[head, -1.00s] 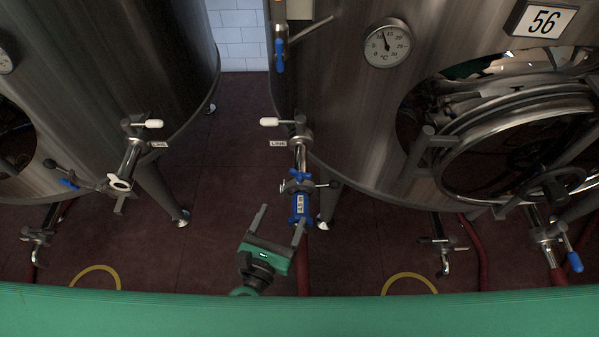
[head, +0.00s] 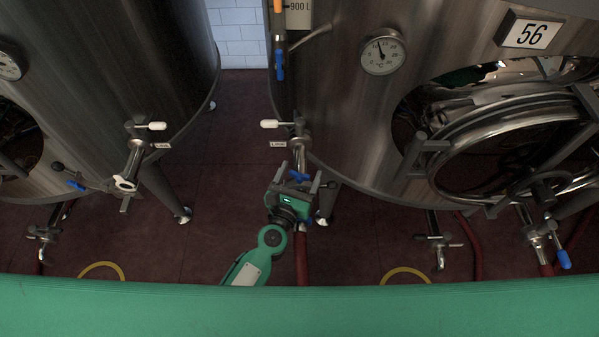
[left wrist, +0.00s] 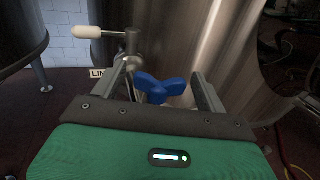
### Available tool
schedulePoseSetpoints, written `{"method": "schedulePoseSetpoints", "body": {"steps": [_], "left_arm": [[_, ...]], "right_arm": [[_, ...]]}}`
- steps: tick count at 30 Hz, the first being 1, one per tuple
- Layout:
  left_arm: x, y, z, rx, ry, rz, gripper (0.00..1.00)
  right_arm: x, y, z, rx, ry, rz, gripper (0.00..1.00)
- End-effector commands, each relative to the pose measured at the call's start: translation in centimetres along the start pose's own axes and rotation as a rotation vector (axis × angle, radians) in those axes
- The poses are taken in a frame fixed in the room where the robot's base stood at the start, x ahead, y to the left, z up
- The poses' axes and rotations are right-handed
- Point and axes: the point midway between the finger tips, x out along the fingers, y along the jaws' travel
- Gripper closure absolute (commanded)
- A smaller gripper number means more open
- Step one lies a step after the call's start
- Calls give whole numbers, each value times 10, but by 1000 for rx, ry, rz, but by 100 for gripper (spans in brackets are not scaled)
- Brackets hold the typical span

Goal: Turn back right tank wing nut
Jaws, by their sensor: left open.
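The blue wing nut (head: 299,176) sits on the pipe fitting below the valve of the right tank (head: 340,130). It also shows in the left wrist view (left wrist: 160,88), between the two fingers. My left gripper (head: 300,180) is open around the wing nut, with one finger on each side and a gap to each. In the left wrist view the left gripper (left wrist: 168,90) has its fingers spread beside the blue wings. The blue coupling below the nut is mostly hidden behind my gripper. My right gripper is not in view.
A white-handled valve (head: 270,124) stands just above the wing nut, near the fingers. The left tank (head: 100,90) has a similar valve (head: 156,126). A round manway door (head: 510,150) is at the right. A red hose (head: 302,255) hangs below. Dark floor lies between the tanks.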

Motion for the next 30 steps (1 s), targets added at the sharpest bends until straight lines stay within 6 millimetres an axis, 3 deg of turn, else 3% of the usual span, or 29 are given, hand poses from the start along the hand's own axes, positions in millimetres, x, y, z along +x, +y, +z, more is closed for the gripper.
{"method": "schedulePoseSetpoints", "body": {"steps": [8,15,16,30], "left_arm": [[2,0,0,0,0,0,25],[2,0,0,1,0,0,69],[2,0,0,1,0,0,70],[2,1,-2,3,-1,-119,70]], "right_arm": [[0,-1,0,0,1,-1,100],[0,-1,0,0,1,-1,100],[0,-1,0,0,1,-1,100],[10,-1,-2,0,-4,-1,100]]}}
